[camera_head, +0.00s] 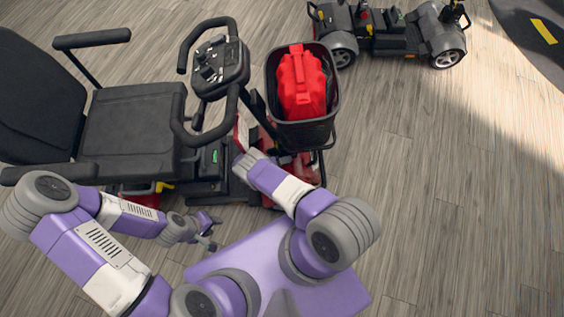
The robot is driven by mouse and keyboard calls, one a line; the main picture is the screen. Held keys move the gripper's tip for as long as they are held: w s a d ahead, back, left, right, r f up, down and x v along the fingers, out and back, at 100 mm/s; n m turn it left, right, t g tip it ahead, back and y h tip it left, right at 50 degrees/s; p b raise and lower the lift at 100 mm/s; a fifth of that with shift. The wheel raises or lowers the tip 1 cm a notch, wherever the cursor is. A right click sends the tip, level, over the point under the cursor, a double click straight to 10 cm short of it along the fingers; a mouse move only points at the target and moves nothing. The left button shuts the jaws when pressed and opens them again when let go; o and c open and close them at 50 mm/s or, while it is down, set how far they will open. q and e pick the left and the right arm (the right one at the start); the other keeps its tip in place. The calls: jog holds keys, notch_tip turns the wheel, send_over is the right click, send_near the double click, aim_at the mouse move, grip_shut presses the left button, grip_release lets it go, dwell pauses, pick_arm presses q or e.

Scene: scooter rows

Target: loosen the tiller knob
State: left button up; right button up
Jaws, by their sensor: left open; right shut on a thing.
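The scooter's tiller (221,68) stands upright in front of the seat, with a black console and looped handlebars. My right gripper (241,157) reaches in from the right to the lower tiller, below the handlebars and left of the basket. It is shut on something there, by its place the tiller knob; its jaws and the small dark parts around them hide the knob. My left gripper (210,231) is open and empty, low beside the scooter's near side, apart from the tiller.
A black basket (325,119) with a red can (301,82) hangs on the front of the tiller, close to my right arm. The black seat (130,130) with armrests is at the left. Another scooter (395,38) stands behind. The wooden floor at the right is clear.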

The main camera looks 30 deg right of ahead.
dwell(0.3)
jog(key=o, duration=1.1)
jog(key=shift+c, duration=0.2)
jog(key=p+v, duration=0.2)
jog(key=v, duration=0.5)
jog(key=shift+a+r, duration=0.2)
jog(key=shift+a, duration=0.05)
